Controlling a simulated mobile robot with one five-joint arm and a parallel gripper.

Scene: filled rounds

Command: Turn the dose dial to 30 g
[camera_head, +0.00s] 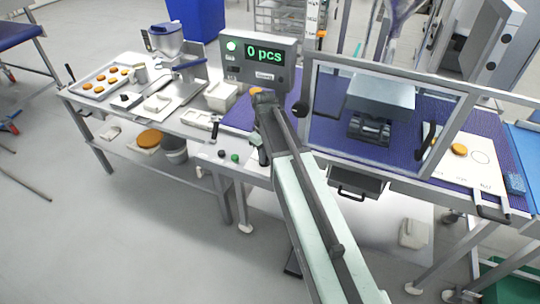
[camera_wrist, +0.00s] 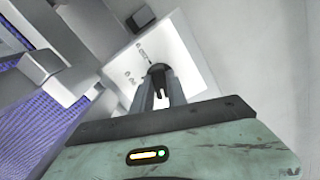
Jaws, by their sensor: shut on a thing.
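The dose dial (camera_wrist: 159,70) is a dark round knob on a white panel (camera_wrist: 185,48) in the wrist view. My gripper (camera_wrist: 160,88) has its two grey fingers on either side of the dial and is shut on it. Small dark marks show on the panel beside the dial, too small to read. The dial cannot be made out there.

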